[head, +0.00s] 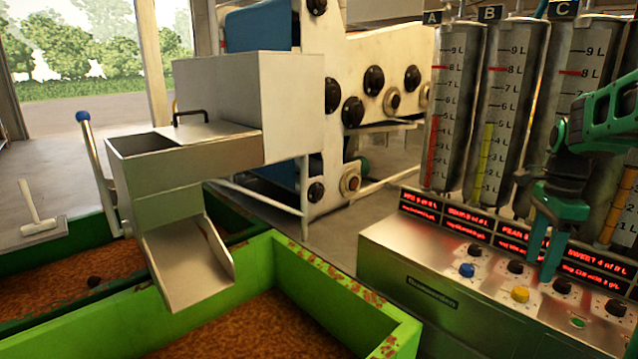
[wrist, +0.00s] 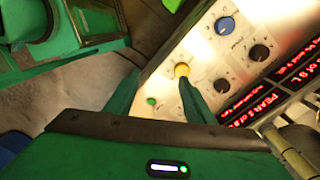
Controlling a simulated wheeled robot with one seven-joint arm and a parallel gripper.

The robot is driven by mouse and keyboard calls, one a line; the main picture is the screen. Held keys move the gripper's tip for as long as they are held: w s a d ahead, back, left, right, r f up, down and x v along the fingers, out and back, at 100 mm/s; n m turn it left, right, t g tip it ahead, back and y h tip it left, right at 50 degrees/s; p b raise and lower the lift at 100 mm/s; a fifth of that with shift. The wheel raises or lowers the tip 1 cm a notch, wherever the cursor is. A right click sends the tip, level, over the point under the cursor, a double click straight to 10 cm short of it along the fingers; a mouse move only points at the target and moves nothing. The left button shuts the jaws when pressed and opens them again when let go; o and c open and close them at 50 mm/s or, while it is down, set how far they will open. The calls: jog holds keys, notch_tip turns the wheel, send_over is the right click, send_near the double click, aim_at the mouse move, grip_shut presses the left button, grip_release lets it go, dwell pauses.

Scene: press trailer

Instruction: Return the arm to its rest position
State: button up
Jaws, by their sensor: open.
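My gripper (head: 541,262) is green and hangs fingers down over the right part of the metal control panel (head: 400,262). Its two fingers are apart with nothing held between them. In the wrist view my gripper (wrist: 158,88) shows from behind, its fingers pointing at the panel. The yellow button (wrist: 182,70) appears close to one fingertip there. In the head view the yellow button (head: 520,294) lies just left of and below the fingers. I cannot tell whether a finger touches the panel. My arm comes in from the right edge.
The panel also carries a blue button (head: 467,270), a green button (head: 578,323), several black knobs and red displays. Graduated tubes, such as tube A (head: 446,110), stand behind. A metal chute (head: 185,255) and green bins (head: 258,262) fill the left; open floor (head: 60,150) lies beyond.

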jog(key=s+a+f+n, duration=0.3)
jog(key=s+a+n, duration=0.2)
jog(key=s, duration=0.5)
jog(key=s+a+f+n, duration=0.3)
jog(key=s+a+n, duration=0.2)
jog(key=s+n, duration=0.5)
jog(key=shift+s+a+n+t, duration=0.15)
jog(key=shift+s+n+t, duration=0.15)
jog(key=shift+s, duration=0.45)
